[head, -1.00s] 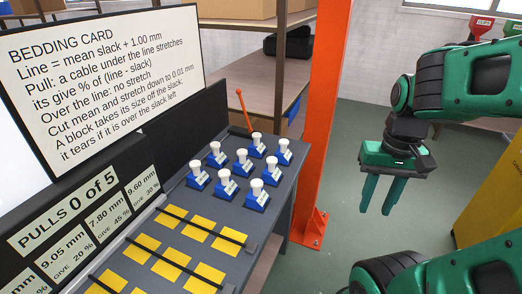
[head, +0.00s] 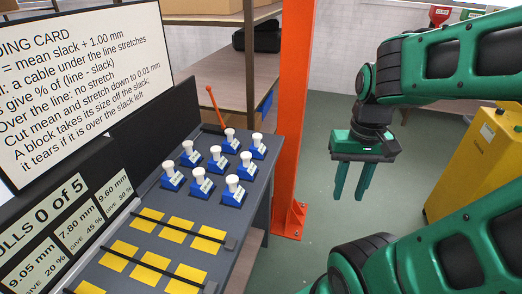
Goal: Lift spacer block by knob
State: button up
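Several spacer blocks, blue with white knobs and small white labels, stand in rows on the grey bench (head: 266,192). The front-right spacer block (head: 233,197) and the front-left spacer block (head: 172,183) are among them; the label writing is too small to read. My gripper (head: 354,198) hangs to the right of the bench, beyond the orange post, with its two green fingers pointing down. The fingers are apart with nothing between them. It is well clear of all the blocks.
An orange post (head: 292,110) stands at the bench's right edge. Yellow pads (head: 172,235) lie under black cables at the front of the bench. A bedding card (head: 80,85) and a board reading 0 of 5 pulls (head: 65,225) stand at left. A yellow cabinet (head: 475,165) is at right.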

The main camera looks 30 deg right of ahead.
aim_at(230, 145)
jog(key=k, duration=0.5)
jog(key=z, duration=1.3)
jog(key=i, duration=2.3)
jog(key=u, duration=1.7)
